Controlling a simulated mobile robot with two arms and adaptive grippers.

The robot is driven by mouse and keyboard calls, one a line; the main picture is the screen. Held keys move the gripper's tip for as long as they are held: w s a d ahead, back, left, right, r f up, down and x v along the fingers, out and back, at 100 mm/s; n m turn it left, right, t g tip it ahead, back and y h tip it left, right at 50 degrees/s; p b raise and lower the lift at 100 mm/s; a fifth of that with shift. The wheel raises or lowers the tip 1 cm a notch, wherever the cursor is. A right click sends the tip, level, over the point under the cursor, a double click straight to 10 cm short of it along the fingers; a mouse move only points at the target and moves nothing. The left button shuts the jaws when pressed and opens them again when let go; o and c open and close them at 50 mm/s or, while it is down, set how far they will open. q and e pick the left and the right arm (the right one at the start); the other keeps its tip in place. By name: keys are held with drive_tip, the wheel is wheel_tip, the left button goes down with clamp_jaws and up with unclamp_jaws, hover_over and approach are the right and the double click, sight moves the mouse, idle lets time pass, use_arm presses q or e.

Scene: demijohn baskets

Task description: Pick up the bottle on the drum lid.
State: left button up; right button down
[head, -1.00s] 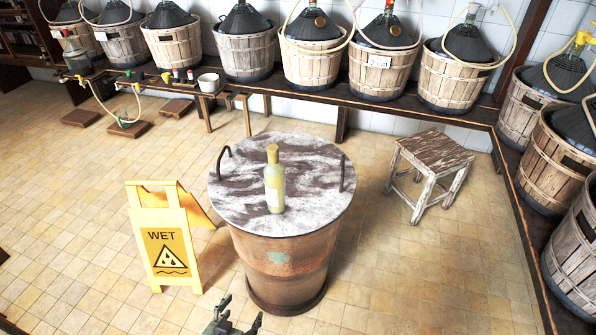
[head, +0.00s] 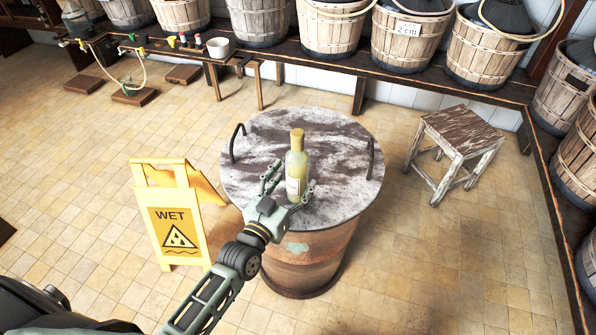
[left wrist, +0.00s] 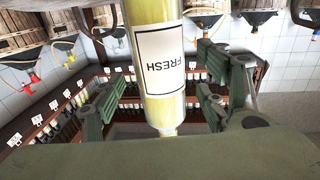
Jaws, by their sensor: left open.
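The bottle (head: 297,167) stands upright on the drum lid (head: 338,150). It is pale yellow with a tan cap and a white label. In the left wrist view the bottle (left wrist: 157,62) shows upside down, its label reading "FRESH". My left gripper (head: 288,189) is at the bottle's lower part, with a finger on each side of it. In the left wrist view the open fingers of my left gripper (left wrist: 156,88) stand either side of the bottle, with a visible gap on each side. My right gripper is not in view.
Two dark handles rise from the lid, one at the left (head: 235,143) and one at the right (head: 370,158). A yellow wet-floor sign (head: 174,222) stands left of the drum (head: 308,258). A wooden stool (head: 456,145) stands to the right. Basketed demijohns line the back bench.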

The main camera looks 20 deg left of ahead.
sight(297, 173)
use_arm(q)
drive_tip(key=w, duration=0.3)
drive_tip(key=shift+d, duration=0.25)
drive_tip(key=shift+s, duration=0.1)
clamp_jaws()
drive_tip(key=shift+r, duration=0.15)
idle(0.4)
